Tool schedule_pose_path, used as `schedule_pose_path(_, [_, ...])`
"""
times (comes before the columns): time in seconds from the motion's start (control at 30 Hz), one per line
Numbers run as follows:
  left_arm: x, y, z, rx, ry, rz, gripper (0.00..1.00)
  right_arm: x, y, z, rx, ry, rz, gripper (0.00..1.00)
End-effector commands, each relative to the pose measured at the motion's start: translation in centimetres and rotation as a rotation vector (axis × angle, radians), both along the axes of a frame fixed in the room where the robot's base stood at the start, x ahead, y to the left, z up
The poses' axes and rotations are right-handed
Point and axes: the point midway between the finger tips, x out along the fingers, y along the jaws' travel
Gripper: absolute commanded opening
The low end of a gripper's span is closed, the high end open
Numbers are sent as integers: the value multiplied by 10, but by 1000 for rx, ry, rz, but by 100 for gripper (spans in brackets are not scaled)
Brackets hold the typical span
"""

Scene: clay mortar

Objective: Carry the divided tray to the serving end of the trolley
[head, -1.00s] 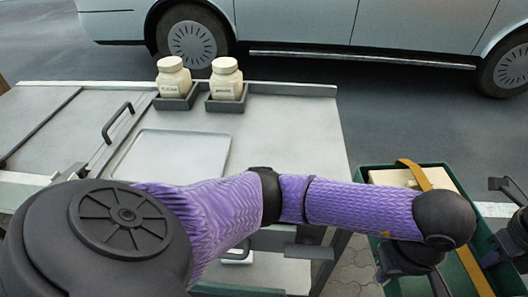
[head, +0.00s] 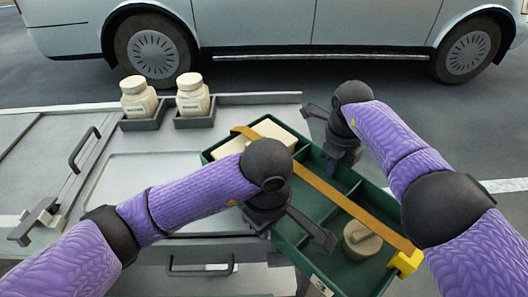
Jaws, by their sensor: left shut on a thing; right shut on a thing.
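The divided tray (head: 340,279) is dark green, with an orange strap (head: 330,190) running lengthwise over it. A cream block (head: 272,136) lies in its far left compartment and a round grey-beige lidded pot (head: 360,240) in a near one. My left gripper (head: 318,240) is at the tray's near left side and my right gripper (head: 325,118) at its far right side, both shut on the tray. My arms hide parts of the rims. The tray's far left end overlaps the right part of the trolley top (head: 120,225) in the picture; I cannot tell whether it touches it.
Two labelled cream jars, one left (head: 138,98) and one right (head: 193,95), stand in dark holders at the trolley's back edge. A shallow recessed panel (head: 150,175) lies bare before them. A dark handle (head: 84,148) is at left. A parked car (head: 300,30) stands behind.

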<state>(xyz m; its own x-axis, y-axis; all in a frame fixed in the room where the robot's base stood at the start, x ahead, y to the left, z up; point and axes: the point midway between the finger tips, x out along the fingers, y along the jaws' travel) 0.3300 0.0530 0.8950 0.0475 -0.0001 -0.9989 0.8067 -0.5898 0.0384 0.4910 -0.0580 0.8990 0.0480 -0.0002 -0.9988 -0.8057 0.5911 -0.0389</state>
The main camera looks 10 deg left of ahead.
Motion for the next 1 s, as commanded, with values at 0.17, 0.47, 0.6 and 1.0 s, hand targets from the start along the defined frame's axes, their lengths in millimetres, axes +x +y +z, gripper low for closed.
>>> schedule_pose_path(0.17, [0,0,-7,1,3,0,0,0,0,-7,-1,1,-1,0])
schedule_pose_path(0.47, [0,0,-42,1,20,0,0,0,0,-44,-1,17,-1,0])
schedule_pose_path(0.6, [0,0,-61,0,29,0,0,0,0,-65,-1,27,-1,0])
schedule_pose_path(1.0, [0,0,-57,0,27,0,42,0,0,-61,0,26,0,43])
